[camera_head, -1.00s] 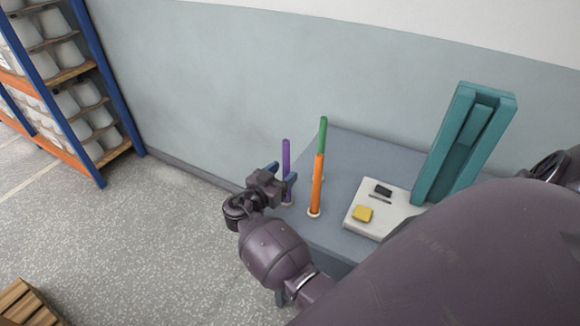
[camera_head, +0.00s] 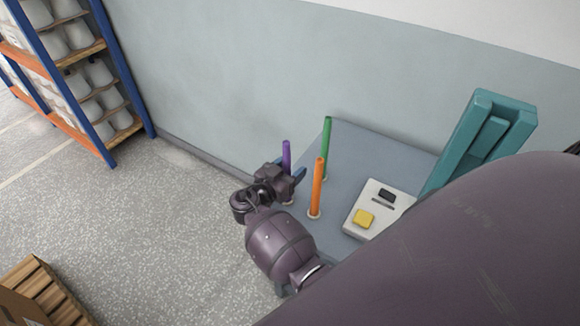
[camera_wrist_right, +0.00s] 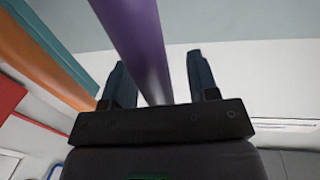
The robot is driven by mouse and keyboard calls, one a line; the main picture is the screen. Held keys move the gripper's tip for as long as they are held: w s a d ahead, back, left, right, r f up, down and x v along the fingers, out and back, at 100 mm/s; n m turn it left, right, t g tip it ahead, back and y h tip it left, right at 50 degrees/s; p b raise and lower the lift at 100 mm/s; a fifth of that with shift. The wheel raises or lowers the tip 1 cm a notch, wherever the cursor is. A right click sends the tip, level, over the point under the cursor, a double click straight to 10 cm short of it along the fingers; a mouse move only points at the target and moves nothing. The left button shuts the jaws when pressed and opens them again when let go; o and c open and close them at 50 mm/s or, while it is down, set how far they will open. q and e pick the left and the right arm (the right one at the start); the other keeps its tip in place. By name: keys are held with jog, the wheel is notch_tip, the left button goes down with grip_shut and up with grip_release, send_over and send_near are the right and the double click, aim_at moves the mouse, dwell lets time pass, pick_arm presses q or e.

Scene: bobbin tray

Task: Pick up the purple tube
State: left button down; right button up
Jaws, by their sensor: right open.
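The purple tube (camera_head: 287,153) stands upright at the left edge of the blue-grey table, its lower part mostly hidden behind my right gripper (camera_head: 287,174). In the right wrist view the purple tube (camera_wrist_right: 137,42) passes between the two fingers of the right gripper (camera_wrist_right: 160,72). The fingers are apart, with a clear gap on the right side of the tube, so the gripper is open around it. The tube is nearer the left finger; whether it touches cannot be told. My left gripper is not in view.
An orange tube (camera_head: 317,188) and a green tube (camera_head: 326,148) stand upright close by on the table (camera_head: 375,155). A white box with a yellow button (camera_head: 364,218) and a teal rack (camera_head: 478,145) are to the right. A shelf (camera_head: 95,75) stands far left.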

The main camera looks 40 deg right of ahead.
dwell(0.3)
jog(key=shift+c, duration=1.2)
grip_shut()
